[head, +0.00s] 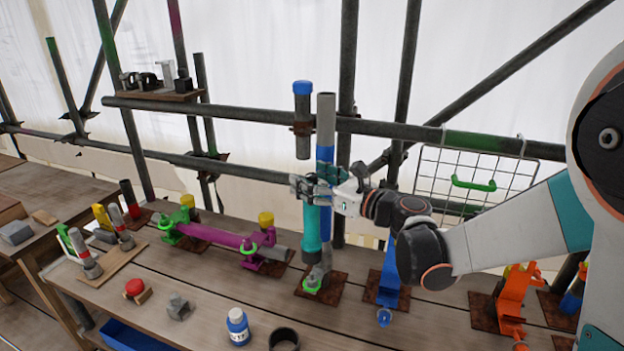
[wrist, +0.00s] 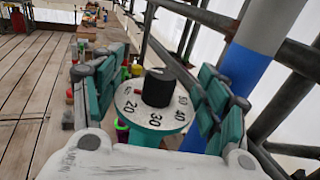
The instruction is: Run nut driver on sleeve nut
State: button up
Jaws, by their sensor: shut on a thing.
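A teal upright cylinder (head: 312,232), which looks like the nut driver, is held by my gripper (head: 316,190) near its upper end. In the wrist view its white dial (wrist: 152,118) with printed numbers and a black knob (wrist: 158,88) sits between the teal finger pads. My gripper is shut on it. The driver stands beside a grey-and-blue post (head: 325,125), which also shows in the wrist view (wrist: 247,60). The driver's lower end is close to a grey fitting (head: 320,270) with a green collar (head: 313,284) on a rusty plate. I cannot make out the sleeve nut or tell whether the driver touches it.
A blue-capped grey tube (head: 302,120) hangs on the scaffold rail just left of the post. A purple bar (head: 210,235) lies left on the bench, a blue bracket (head: 389,275) and orange bracket (head: 513,295) right. A bottle (head: 238,327) and black cup (head: 284,340) stand in front.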

aim_at(317, 219)
jog(key=shift+f+b, duration=4.2)
jog(key=shift+f, duration=0.85)
jog(key=shift+s+f, duration=0.1)
jog(key=shift+s, duration=0.1)
jog(key=shift+c, duration=0.3)
